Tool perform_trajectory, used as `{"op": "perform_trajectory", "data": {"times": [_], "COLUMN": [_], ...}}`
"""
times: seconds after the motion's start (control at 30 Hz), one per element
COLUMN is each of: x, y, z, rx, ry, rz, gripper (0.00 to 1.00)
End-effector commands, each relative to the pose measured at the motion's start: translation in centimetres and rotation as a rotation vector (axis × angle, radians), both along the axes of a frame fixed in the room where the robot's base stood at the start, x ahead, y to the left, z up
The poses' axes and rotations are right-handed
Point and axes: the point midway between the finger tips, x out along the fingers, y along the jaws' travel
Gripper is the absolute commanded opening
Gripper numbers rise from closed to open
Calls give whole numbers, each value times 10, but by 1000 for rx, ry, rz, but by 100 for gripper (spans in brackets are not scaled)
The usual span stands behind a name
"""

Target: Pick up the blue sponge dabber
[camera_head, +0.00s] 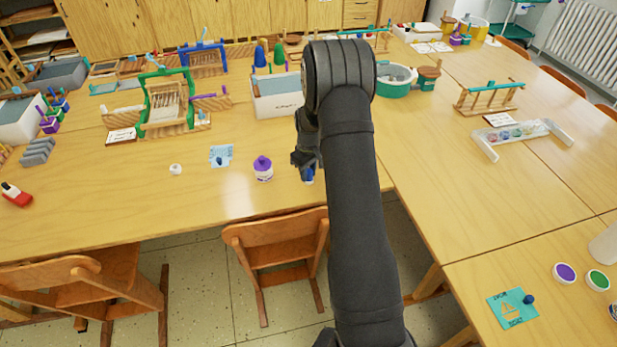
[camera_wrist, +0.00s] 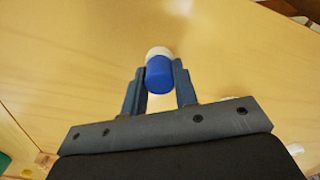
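The blue sponge dabber shows in the wrist view as a short blue cylinder (camera_wrist: 160,75) with a whitish end. It sits between the two finger tips of my gripper (camera_wrist: 161,82), with a finger against each side. In the head view my gripper (camera_head: 307,160) is low over the front of the left table. The blue of the dabber (camera_head: 308,175) shows just below it, partly hidden by the gripper. I cannot tell whether the dabber touches the table.
A white jar with a purple lid (camera_head: 263,169) stands just left of my gripper. A blue card (camera_head: 221,155) and a small white piece (camera_head: 176,169) lie further left. A white bin (camera_head: 278,98) stands behind. A chair (camera_head: 277,240) is at the table's front edge.

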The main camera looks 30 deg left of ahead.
Motion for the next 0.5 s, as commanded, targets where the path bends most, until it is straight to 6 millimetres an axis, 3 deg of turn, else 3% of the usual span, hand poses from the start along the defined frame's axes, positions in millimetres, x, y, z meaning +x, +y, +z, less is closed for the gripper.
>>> {"op": "perform_trajectory", "data": {"times": [0.1, 0.5], "x": [0, 0], "y": [0, 0], "z": [0, 10], "rx": [0, 1], "ry": [0, 0], "rz": [0, 0], "gripper": [5, 4]}}
